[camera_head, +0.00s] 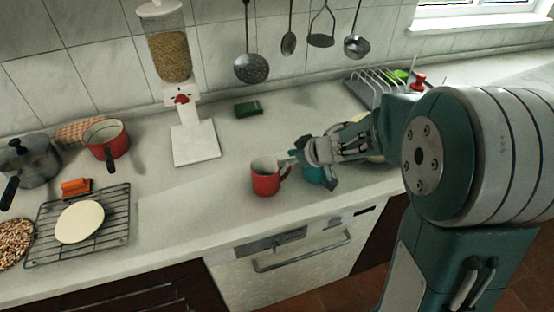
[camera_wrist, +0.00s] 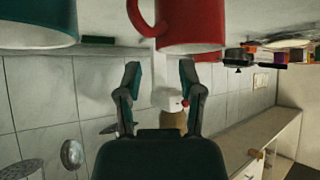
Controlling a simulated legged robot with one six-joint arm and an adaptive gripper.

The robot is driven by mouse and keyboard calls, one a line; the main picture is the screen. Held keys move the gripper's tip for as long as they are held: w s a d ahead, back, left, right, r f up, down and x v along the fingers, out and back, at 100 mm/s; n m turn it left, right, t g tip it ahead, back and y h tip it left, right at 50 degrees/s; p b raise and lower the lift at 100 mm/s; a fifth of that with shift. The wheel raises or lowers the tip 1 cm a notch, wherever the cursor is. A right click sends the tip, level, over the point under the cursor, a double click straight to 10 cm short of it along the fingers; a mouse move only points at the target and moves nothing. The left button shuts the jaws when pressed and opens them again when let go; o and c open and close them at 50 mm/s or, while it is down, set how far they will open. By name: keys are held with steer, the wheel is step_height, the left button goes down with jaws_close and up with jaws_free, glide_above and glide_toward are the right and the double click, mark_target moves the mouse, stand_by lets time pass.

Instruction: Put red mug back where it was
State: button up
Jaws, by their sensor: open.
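The red mug (camera_head: 265,180) stands upright on the counter near the front edge, its handle on the right, toward my gripper (camera_head: 300,161). My gripper is just right of the mug; in the head view I cannot tell whether a finger touches the handle. In the wrist view, which is upside down, the red mug (camera_wrist: 190,26) is beyond the two spread fingers of my gripper (camera_wrist: 160,72), with its handle to the left. Nothing is between the fingers. A teal vessel (camera_wrist: 38,22) stands beside the mug; in the head view (camera_head: 316,175) my gripper partly hides it.
A cereal dispenser (camera_head: 197,143) and a green sponge (camera_head: 248,109) are behind the mug. A dish rack (camera_head: 375,88) is at the back right. Counter left of the mug is clear.

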steer(key=s+d+r+m+t+h, duration=0.4)
steer(key=d+r+m+t+h, duration=0.3)
steer(key=d+r, duration=0.7)
steer(key=s+a+f+m+g, duration=0.1)
steer(key=s+a+g, duration=0.1)
steer(key=s, duration=0.8)
steer(key=s+a+f+m+g, duration=0.1)
steer(key=s+g, duration=0.4)
steer(key=s, duration=0.6)
steer(key=shift+s+a+m+g+h, duration=0.3)
steer(key=shift+a+m, duration=0.3)
steer(key=shift+a, duration=0.3)
steer(key=shift+w, duration=0.1)
